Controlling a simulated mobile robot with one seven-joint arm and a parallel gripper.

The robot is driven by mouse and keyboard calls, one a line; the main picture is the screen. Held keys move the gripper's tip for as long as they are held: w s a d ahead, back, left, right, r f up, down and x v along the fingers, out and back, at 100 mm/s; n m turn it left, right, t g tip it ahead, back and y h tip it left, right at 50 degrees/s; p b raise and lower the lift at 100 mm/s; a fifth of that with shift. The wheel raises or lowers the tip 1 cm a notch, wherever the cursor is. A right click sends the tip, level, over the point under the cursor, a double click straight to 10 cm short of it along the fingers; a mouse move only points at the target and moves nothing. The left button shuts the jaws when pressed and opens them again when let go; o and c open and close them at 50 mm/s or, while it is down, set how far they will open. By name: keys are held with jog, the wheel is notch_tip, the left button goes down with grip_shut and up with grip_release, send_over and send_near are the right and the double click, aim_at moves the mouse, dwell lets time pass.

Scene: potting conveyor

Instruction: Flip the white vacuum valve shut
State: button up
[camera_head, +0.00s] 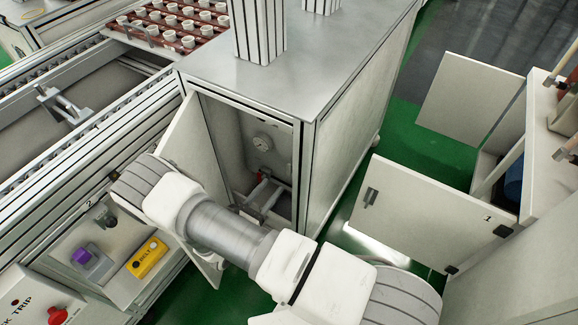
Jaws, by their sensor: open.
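The open cabinet (311,165) under the steel-topped unit shows a grey inner panel with a round dial gauge (262,143). Below the gauge is grey pipe-like hardware (262,192) with small red parts. I cannot make out a white valve handle there or tell its position. My arm crosses in front of the cabinet's lower part and hides some of the opening.
The cabinet's door (185,140) stands open on the left, close to my arm. A conveyor (75,150) runs along the left, with a yellow box (147,257) and a red button (57,315) below it. Another door (425,215) marked 1 stands open at right. Green floor lies between.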

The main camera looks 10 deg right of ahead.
aim_at(288, 166)
jog(key=b+x, duration=0.2)
jog(key=x, duration=0.9)
grip_shut()
